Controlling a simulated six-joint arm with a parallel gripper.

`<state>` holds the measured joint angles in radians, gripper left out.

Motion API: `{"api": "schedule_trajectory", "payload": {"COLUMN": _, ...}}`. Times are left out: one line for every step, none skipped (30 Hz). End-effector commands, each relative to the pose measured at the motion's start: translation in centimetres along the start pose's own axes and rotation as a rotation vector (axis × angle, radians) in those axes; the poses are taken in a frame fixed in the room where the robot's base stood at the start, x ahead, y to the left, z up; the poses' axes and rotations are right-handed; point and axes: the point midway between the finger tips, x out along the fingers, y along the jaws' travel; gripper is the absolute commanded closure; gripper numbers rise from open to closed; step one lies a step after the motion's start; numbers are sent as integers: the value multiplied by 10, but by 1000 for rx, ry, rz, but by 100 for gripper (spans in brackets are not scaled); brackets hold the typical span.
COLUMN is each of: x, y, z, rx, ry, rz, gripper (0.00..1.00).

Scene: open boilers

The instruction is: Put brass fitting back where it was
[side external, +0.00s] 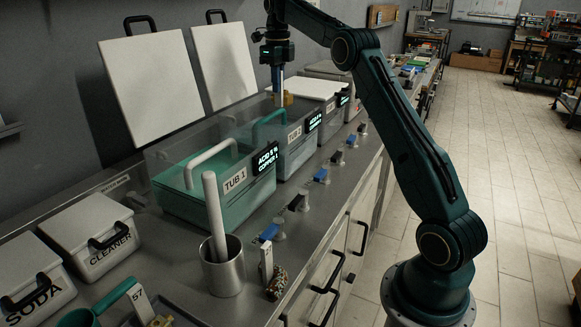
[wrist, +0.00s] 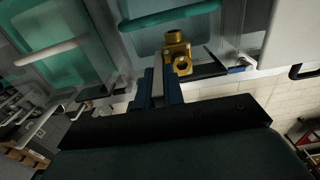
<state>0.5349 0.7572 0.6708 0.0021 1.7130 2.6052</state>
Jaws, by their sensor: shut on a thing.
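My gripper (side external: 277,92) points down above the second tub in the side view. It is shut on the brass fitting (side external: 286,99), a small golden piece at the fingertips. In the wrist view the brass fitting (wrist: 178,53) shows a hex end and a round end just beyond the fingers (wrist: 160,85). Tub 1 (side external: 228,200) is clear-walled and open, with green liquid and a pale handle. The second open tub (side external: 300,150) has a teal handle. Whether the fitting is over that tub's liquid or its far rim is hard to tell.
Two white lids (side external: 150,85) lean on the wall. Closed Cleaner (side external: 88,235) and Soda (side external: 30,278) boxes stand at the left. A metal cup (side external: 222,268) holds a pale rod. Beside it a mottled piece (side external: 277,284) lies by a tag. Valves line the bench's front edge.

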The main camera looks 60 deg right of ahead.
Motion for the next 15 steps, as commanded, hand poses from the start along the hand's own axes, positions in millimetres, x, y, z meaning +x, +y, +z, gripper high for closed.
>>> {"api": "schedule_trajectory", "payload": {"x": -1, "y": 0, "z": 0, "rx": 0, "ry": -2, "rz": -1, "gripper": 100}}
{"api": "schedule_trajectory", "payload": {"x": -1, "y": 0, "z": 0, "rx": -1, "ry": -2, "rz": -1, "gripper": 100}}
{"api": "schedule_trajectory", "payload": {"x": -1, "y": 1, "z": 0, "rx": -4, "ry": -2, "rz": -1, "gripper": 100}}
{"api": "schedule_trajectory", "payload": {"x": -2, "y": 2, "z": 0, "rx": -8, "ry": -2, "rz": -1, "gripper": 100}}
{"api": "schedule_trajectory", "payload": {"x": -2, "y": 3, "z": 1, "rx": -15, "ry": -2, "rz": -1, "gripper": 100}}
{"api": "schedule_trajectory", "payload": {"x": -3, "y": 6, "z": 1, "rx": -26, "ry": -2, "rz": -1, "gripper": 100}}
{"api": "schedule_trajectory", "payload": {"x": -4, "y": 9, "z": 2, "rx": -37, "ry": -2, "rz": -1, "gripper": 100}}
{"api": "schedule_trajectory", "payload": {"x": -5, "y": 12, "z": 2, "rx": -51, "ry": -3, "rz": -2, "gripper": 100}}
{"api": "schedule_trajectory", "payload": {"x": -6, "y": 17, "z": 2, "rx": -75, "ry": -3, "rz": -2, "gripper": 100}}
{"api": "schedule_trajectory", "payload": {"x": -8, "y": 21, "z": 3, "rx": -95, "ry": -2, "rz": -2, "gripper": 100}}
{"api": "schedule_trajectory", "payload": {"x": -9, "y": 27, "z": 4, "rx": -120, "ry": -2, "rz": -1, "gripper": 100}}
{"api": "schedule_trajectory", "payload": {"x": -11, "y": 35, "z": 4, "rx": -157, "ry": -3, "rz": -2, "gripper": 100}}
{"api": "schedule_trajectory", "payload": {"x": -13, "y": 41, "z": 5, "rx": -189, "ry": -3, "rz": -2, "gripper": 100}}
{"api": "schedule_trajectory", "payload": {"x": -15, "y": 49, "z": 6, "rx": -224, "ry": -3, "rz": -2, "gripper": 100}}
{"api": "schedule_trajectory", "payload": {"x": -18, "y": 60, "z": 6, "rx": -274, "ry": -3, "rz": -2, "gripper": 100}}
